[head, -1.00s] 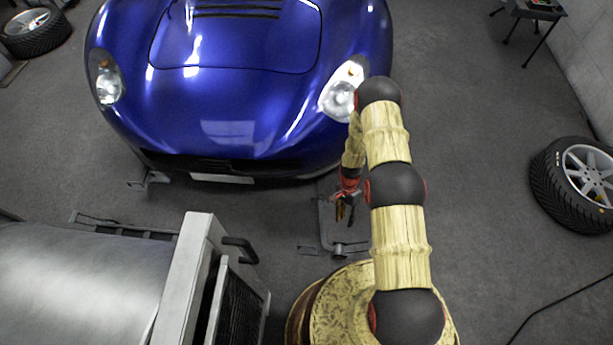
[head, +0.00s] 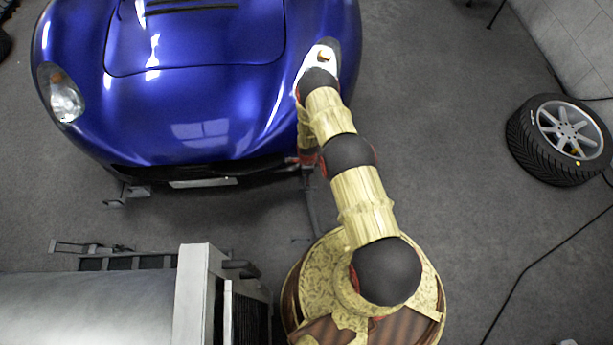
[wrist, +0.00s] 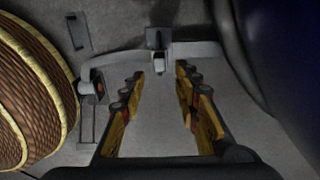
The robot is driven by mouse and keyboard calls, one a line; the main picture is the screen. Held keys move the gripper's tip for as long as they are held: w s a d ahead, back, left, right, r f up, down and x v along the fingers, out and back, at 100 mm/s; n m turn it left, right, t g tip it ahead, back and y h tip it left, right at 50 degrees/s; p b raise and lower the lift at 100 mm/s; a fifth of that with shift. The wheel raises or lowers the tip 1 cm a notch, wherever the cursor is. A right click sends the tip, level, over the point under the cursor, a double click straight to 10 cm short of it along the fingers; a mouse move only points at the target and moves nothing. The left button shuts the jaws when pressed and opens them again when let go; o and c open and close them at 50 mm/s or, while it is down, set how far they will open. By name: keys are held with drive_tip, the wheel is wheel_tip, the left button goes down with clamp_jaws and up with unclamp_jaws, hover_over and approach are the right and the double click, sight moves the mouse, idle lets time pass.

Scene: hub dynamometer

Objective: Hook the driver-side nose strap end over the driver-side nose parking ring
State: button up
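My gripper (wrist: 159,88) is open in the wrist view, its yellow fingers apart with nothing clearly held between them. A pale grey band (wrist: 205,52) runs across just beyond the fingertips, with a small dark bracket and lighter tab (wrist: 158,62) at its middle. A dark round fitting (wrist: 95,88) sits at the band's left end, left of the fingers. I cannot tell which of these is the strap end or the parking ring. In the head view, my arm hides most of the gripper, low by the right side of the blue car's nose (head: 190,130).
A large grey machine (head: 90,305) stands at the front left in the head view. A floor bracket (head: 128,193) lies under the nose. A loose wheel (head: 560,140) lies to the right, with a black cable (head: 545,260) nearby. Floor between arm and wheel is clear.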

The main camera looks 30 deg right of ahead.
wheel_tip(320, 180, down, 5)
drive_tip(key=b, duration=0.2)
drive_tip(key=shift+s+r+b, duration=0.1)
drive_tip(key=shift+b, duration=0.2)
drive_tip(key=shift+f, duration=1.8)
drive_tip(key=shift+c, duration=1.2)
clamp_jaws()
drive_tip(key=shift+r+p, duration=0.45)
drive_tip(key=shift+r, duration=0.25)
drive_tip(key=shift+r+p, duration=1)
drive_tip(key=shift+r, duration=0.95)
